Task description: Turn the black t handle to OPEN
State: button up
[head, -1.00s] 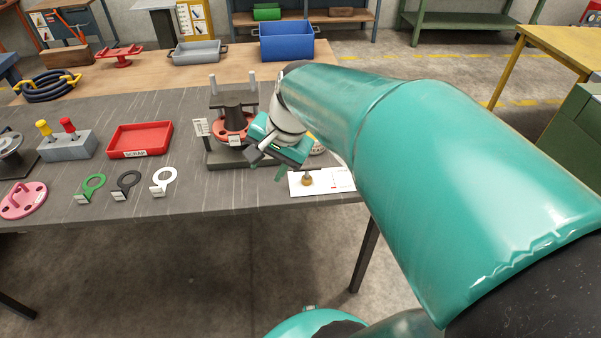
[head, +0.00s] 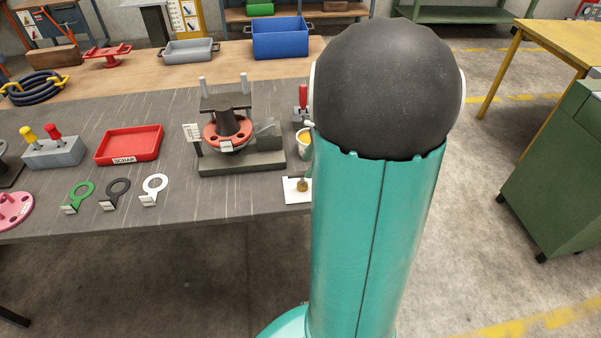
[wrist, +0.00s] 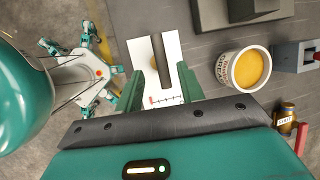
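In the wrist view a dark bar (wrist: 161,62), which looks like the black T handle, lies over a white plate (wrist: 141,48) with a red scale mark. A brownish round part shows beside the bar. My gripper (wrist: 160,76) is open, its two green fingers on either side of the bar; I cannot tell whether either touches it. In the head view the white plate (head: 293,196) and a brass part (head: 302,186) show at the table's front edge, left of my arm. My arm hides most of the gripper there. No OPEN lettering is readable.
A red tray (head: 130,145) lies further left.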

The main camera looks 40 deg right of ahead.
aim_at(302, 173)
jog(key=x, duration=0.6)
jog(key=shift+f, duration=0.1)
jog(key=shift+w, duration=0.1)
grip_shut()
